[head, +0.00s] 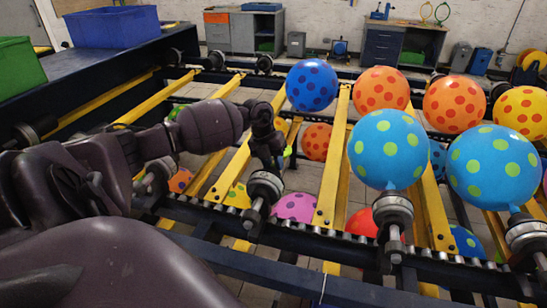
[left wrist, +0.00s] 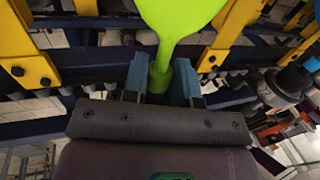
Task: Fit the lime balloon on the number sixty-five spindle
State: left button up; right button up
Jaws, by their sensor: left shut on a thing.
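The lime balloon (left wrist: 182,18) is in the left wrist view, its neck between the two fingers of my left gripper (left wrist: 162,85). The gripper is shut on that neck. In the head view my left gripper (head: 272,152) hangs just above an empty spindle (head: 264,188) on the near rail, apart from it. The balloon is mostly hidden there behind the gripper. In the left wrist view a spindle (left wrist: 283,85) stands to the right of the fingers. I cannot read any spindle number. My right gripper is not in view.
Blue balloons with green dots (head: 388,145) (head: 492,166) sit on near spindles to the right. A blue balloon with dark dots (head: 312,85) and several orange ones stand on the far row. Yellow bars (head: 333,165) cross between the rails. Blue (head: 112,27) and green bins are at upper left.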

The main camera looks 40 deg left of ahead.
pick_arm(q)
jog(key=o, duration=0.8)
jog(key=shift+r, duration=0.1)
jog(key=p+v, duration=0.5)
jog(key=v, duration=0.4)
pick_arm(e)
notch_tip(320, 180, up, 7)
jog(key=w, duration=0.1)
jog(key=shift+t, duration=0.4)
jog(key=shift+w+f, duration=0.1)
